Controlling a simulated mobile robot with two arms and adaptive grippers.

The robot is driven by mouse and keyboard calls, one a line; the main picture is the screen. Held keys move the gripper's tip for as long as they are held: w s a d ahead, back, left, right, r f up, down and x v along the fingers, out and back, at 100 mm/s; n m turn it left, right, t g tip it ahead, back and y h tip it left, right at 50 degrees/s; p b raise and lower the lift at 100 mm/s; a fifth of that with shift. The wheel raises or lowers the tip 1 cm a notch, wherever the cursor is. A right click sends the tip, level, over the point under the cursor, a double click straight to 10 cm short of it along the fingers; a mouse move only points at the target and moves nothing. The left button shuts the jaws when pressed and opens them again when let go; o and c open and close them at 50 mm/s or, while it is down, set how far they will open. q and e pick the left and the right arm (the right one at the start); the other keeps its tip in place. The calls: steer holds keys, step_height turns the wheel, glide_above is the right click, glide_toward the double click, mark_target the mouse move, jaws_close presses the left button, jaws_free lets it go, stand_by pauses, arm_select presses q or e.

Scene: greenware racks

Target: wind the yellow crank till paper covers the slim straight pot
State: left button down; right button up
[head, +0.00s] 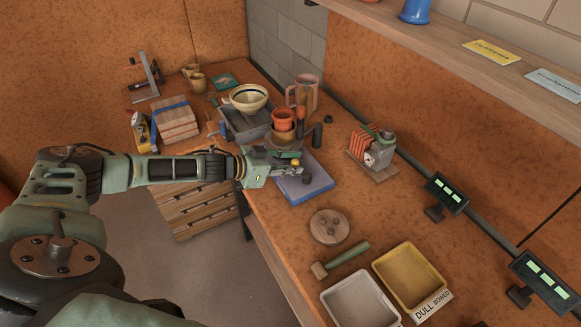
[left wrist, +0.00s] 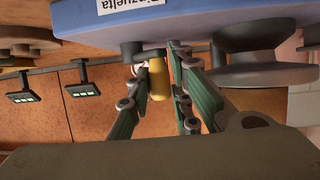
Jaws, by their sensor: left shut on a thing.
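The yellow crank handle (left wrist: 158,78) shows in the left wrist view, hanging below a blue body (left wrist: 190,18) with a partly cut-off white label. My left gripper (head: 286,168) reaches in from the left in the head view, low over a blue board (head: 310,188). In the left wrist view its green fingers (left wrist: 155,98) are on either side of the yellow handle, shut on it. A red-orange pot (head: 283,120) stands on a brown round piece just behind the gripper. I cannot tell which vessel is the slim straight pot, and I make out no paper.
Behind stand a grey tray (head: 233,128), a cream bowl (head: 262,101) and a pink pitcher (head: 314,92). Right are a small rack (head: 378,172) and displays (head: 447,193). Nearer lie a round disc (head: 329,227), a mallet (head: 345,257) and two bins (head: 440,290).

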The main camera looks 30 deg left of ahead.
arm_select(q)
steer(key=shift+w+d+m+g+h+b, duration=0.15)
steer(key=shift+w+m+g+h+b, duration=0.15)
steer(key=shift+m+g+h, duration=0.35)
steer(key=shift+w+f+m+g+h+b, duration=0.15)
steer(key=shift+w+m+g+h+b, duration=0.1)
steer(key=shift+m+h+b, duration=0.25)
steer(key=shift+w+f+m+g+h+b, duration=0.1)
steer(key=shift+w+m+g+h+b, duration=0.15)
steer(key=shift+m+g+h+b, duration=0.55)
steer(key=shift+w+d+m+g+h+b, duration=0.1)
steer(key=shift+m+g+h+b, duration=0.15)
steer(key=shift+m+g+b, duration=0.35)
steer(key=c, duration=1.9)
jaws_free()
steer(key=shift+o, duration=0.7)
steer(key=shift+r, duration=0.2)
